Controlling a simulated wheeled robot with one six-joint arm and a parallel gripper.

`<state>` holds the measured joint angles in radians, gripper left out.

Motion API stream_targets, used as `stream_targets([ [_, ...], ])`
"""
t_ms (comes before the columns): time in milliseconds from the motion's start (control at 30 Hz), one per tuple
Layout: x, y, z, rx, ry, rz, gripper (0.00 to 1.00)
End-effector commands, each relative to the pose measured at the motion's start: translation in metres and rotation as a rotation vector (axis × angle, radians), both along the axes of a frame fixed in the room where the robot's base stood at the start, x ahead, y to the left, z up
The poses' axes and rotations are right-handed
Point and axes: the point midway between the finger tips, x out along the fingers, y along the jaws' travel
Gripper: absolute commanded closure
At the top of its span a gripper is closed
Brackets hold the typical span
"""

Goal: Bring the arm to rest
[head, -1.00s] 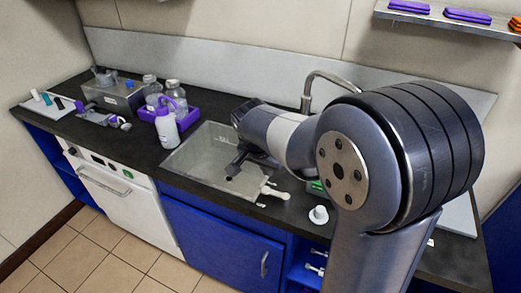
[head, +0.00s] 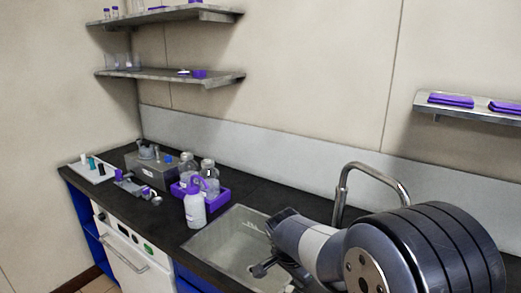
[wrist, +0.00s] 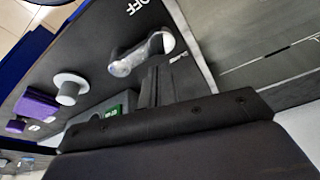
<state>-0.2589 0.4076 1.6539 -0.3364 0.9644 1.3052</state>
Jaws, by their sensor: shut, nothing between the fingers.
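My arm reaches in from the lower right of the head view. My gripper (head: 262,270) hangs over the sink (head: 238,235), near its front right part, and looks empty. In the wrist view my gripper (wrist: 155,85) shows as dark fingers close together with nothing between them. The worktop is below and beyond it. The lower part of my arm is cut off by the frame edge in the head view.
A purple tray (head: 216,205) with bottles, a white wash bottle (head: 195,208) and a grey box-shaped device (head: 150,172) stand left of the sink. The faucet (head: 343,190) rises behind my arm. A white handle-like piece (wrist: 140,55) lies near "OFF" lettering.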

Motion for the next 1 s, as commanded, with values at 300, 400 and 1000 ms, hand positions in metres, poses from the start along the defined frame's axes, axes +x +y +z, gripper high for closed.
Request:
stream_targets([
  [300, 0.002, -0.014, 0.004, 0.018, 0.018, -0.296, 1.00],
  [400, 0.003, -0.018, 0.004, 0.021, 0.020, -0.390, 1.00],
  [1000, 0.001, -0.043, 0.005, -0.010, 0.015, -0.941, 1.00],
])
